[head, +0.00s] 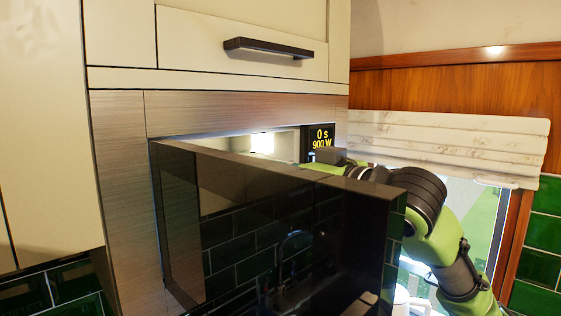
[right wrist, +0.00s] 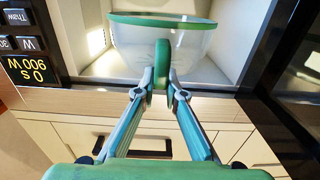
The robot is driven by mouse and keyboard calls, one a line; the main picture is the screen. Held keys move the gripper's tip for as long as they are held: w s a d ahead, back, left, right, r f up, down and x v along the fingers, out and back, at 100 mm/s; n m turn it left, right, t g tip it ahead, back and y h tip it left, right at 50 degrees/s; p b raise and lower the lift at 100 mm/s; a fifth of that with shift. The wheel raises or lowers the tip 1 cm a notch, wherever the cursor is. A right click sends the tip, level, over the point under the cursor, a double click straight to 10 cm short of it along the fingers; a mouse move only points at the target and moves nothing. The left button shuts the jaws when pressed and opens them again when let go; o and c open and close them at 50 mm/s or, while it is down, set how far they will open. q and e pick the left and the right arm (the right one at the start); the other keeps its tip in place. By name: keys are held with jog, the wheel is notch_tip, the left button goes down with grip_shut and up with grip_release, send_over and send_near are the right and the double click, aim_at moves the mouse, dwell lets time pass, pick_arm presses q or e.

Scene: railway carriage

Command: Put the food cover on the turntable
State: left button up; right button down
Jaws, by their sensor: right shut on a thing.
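The food cover (right wrist: 135,38) is a clear dome with a green rim and a green handle. In the right wrist view, which appears upside down, it is inside or at the mouth of the lit microwave cavity (right wrist: 232,58). My right gripper (right wrist: 161,78) is shut on the green handle. The rim seems to face the cavity floor; I cannot tell whether it touches. The turntable is not visible. In the head view the open microwave door hides the cover and my right fingers. My left gripper is not in view.
The glossy black microwave door (head: 265,235) stands open, between the head camera and the cavity. My right arm passes close by its right edge. The display (head: 321,137) reads 0 s, 900 W. A drawer handle (head: 268,47) juts out above. A window blind (head: 440,145) hangs at right.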

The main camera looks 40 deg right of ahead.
jog(key=shift+w+a+r+p, duration=0.15)
jog(key=shift+w+p, duration=0.3)
jog(key=shift+w, duration=0.45)
jog(key=w, duration=0.5)
jog(key=shift+w+a+p, duration=0.35)
jog(key=shift+w+a, duration=0.05)
jog(key=w, duration=0.4)
jog(key=shift+a, duration=0.25)
jog(key=f+b, duration=0.1)
jog(key=f, duration=0.1)
jog(key=f+b, duration=0.3)
jog(key=shift+w+f, duration=0.35)
jog(key=shift+w, duration=0.05)
jog(key=shift+a+f+b, duration=0.1)
jog(key=shift+f+b, duration=0.4)
jog(key=shift+f, duration=0.55)
jog(key=c, duration=2)
grip_release()
jog(key=shift+f, duration=0.1)
